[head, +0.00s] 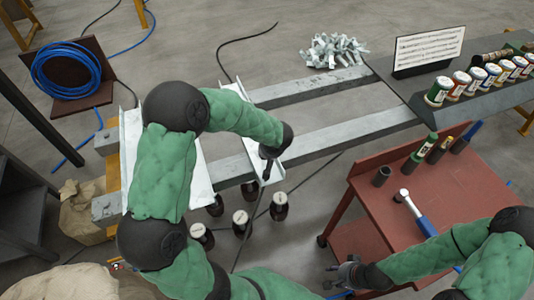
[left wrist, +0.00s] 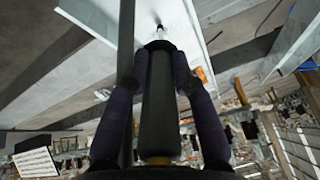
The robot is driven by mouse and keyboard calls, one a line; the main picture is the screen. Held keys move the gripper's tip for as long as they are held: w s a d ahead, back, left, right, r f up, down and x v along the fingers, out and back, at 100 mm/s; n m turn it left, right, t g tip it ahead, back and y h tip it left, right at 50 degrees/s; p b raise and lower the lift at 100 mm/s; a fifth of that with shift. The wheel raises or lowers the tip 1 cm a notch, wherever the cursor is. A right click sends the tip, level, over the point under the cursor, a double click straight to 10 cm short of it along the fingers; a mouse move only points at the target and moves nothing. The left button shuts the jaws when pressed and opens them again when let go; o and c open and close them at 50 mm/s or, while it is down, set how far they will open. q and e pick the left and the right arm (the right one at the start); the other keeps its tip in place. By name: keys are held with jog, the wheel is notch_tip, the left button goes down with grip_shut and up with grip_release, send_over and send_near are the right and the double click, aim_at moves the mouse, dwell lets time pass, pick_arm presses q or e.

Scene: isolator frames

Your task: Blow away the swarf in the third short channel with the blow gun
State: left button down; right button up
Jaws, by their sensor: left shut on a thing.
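My left gripper (head: 270,160) is shut on the dark blow gun (left wrist: 159,95), between both fingers in the left wrist view. The gun's thin nozzle points at a pale short channel (left wrist: 188,45). In the head view, a pale short channel (head: 272,142) lies across two grey rails under the gripper. Another pale channel (head: 130,135) lies further left, partly behind my arm. Which one is third I cannot tell, and I cannot make out swarf inside the channels. My right gripper (head: 335,276) is open and empty beside the red cart, small in view.
The red cart (head: 440,195) holds a hammer-like tool (head: 411,212) and bottles. A shelf with several cans (head: 440,90) and a white sheet (head: 430,47) stands at the back right. Metal scraps (head: 335,50) lie beyond the rails. A blue hose coil (head: 66,70) sits at left.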

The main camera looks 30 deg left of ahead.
pick_arm(q)
jog(key=shift+w+a+f+b, duration=0.1)
jog(key=shift+w+a+b, duration=0.25)
jog(key=shift+w+a, duration=0.25)
jog(key=shift+s, duration=0.1)
dwell(0.3)
jog(key=shift+r+p, duration=2.15)
jog(key=shift+r, duration=2.45)
